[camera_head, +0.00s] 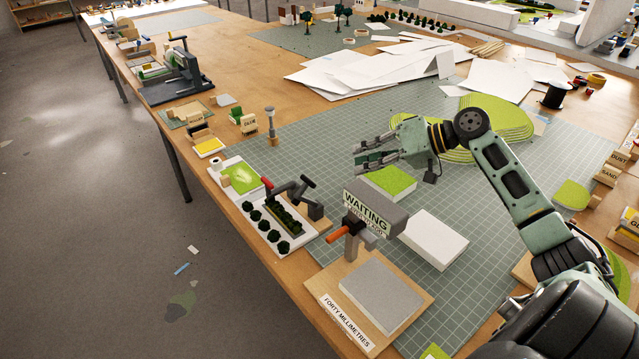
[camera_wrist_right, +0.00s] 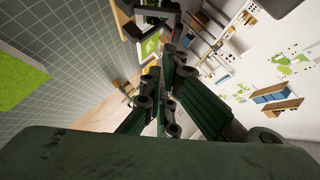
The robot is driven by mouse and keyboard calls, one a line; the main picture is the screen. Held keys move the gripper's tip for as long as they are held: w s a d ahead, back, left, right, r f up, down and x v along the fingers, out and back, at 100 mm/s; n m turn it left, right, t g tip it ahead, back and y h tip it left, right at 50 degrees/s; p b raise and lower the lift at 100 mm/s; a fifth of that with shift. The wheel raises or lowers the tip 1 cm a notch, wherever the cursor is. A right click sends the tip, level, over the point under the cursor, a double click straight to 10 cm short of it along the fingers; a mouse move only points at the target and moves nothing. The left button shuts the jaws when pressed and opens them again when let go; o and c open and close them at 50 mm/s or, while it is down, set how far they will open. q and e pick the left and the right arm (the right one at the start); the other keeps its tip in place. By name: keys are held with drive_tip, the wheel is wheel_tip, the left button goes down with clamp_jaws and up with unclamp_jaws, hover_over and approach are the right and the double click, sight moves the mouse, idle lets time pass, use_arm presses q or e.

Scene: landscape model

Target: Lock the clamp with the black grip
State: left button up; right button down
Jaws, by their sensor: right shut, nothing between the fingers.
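A dark toggle clamp stands at the right end of a white board at the table's left edge. It has a black grip (camera_head: 308,182) raised at upper right and a red end (camera_head: 267,183) at upper left, over a planter of dark hedge (camera_head: 284,214). My right gripper (camera_head: 360,158) is shut and empty, above the cutting mat, apart from the clamp and to its upper right. Its fingers also show in the right wrist view (camera_wrist_right: 166,85). Dark bars at the top of that view may be the clamp; I cannot tell. My left gripper is not in view.
A lime-topped block (camera_head: 388,182) lies below my gripper. A white block (camera_head: 433,239) lies to the right. The green mat (camera_head: 325,140) left of my gripper is mostly clear.

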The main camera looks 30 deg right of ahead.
drive_tip(key=x, duration=0.3)
drive_tip(key=p, duration=0.3)
hover_over(318, 204)
drive_tip(key=d, duration=0.1)
wheel_tip(318, 204, down, 5)
drive_tip(key=shift+w, duration=0.15)
drive_tip(key=shift+a+f, duration=0.35)
drive_tip(key=shift+a, duration=0.05)
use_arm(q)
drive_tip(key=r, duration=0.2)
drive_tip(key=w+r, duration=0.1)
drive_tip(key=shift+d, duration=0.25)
use_arm(e)
drive_tip(key=shift+f, duration=0.15)
